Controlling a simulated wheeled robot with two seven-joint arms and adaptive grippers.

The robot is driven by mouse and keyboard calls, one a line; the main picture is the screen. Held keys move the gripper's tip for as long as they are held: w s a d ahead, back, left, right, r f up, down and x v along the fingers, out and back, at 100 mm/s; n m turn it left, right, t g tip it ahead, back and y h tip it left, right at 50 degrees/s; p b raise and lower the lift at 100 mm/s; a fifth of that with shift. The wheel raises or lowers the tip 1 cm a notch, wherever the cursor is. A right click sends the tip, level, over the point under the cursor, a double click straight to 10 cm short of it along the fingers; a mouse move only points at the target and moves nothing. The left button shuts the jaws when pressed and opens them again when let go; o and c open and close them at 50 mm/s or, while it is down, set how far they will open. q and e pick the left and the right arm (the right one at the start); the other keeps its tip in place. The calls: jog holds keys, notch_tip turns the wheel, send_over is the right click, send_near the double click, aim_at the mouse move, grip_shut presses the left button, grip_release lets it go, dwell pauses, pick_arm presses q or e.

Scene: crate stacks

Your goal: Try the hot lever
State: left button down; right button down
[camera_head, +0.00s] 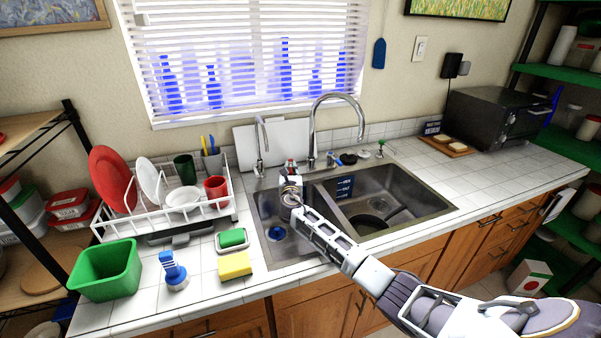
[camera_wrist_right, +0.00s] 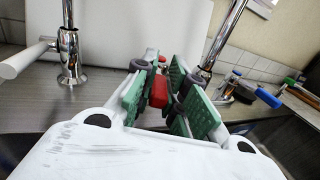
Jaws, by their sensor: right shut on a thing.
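The hot lever, a small red piece (camera_wrist_right: 159,92), sits between the green-padded fingers of my right gripper (camera_wrist_right: 165,85) in the right wrist view. In the head view my right gripper (camera_head: 291,172) is shut on it at the back of the sink, and a bit of red shows at its tip. The tall curved chrome faucet (camera_head: 313,130) rises just right of the gripper. A smaller chrome tap (camera_head: 260,145) stands to its left; the wrist view shows it with a white handle (camera_wrist_right: 25,60). The lever's base is hidden by the fingers. My left gripper is not in view.
The double steel sink (camera_head: 405,190) lies under my right forearm. A dish rack (camera_head: 160,218) with plates and cups, a green tub (camera_head: 105,270), a brush (camera_head: 173,272) and a yellow sponge (camera_head: 235,265) fill the left counter. The right counter (camera_head: 490,180) is mostly clear before the microwave (camera_head: 490,118).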

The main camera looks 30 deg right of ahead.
jog(key=shift+w+a+m+g+h, duration=0.2)
jog(key=shift+a+m+g+h, duration=0.15)
jog(key=shift+m+h, duration=0.25)
jog(key=shift+w+a+g+h+b, duration=0.1)
jog(key=shift+a+g+h+b, duration=0.2)
jog(key=shift+h, duration=0.2)
jog(key=shift+w+m+h, duration=0.1)
jog(key=shift+m+h, duration=0.3)
jog(key=shift+m, duration=0.1)
jog(key=shift+a+g, duration=0.1)
jog(key=shift+g, duration=0.15)
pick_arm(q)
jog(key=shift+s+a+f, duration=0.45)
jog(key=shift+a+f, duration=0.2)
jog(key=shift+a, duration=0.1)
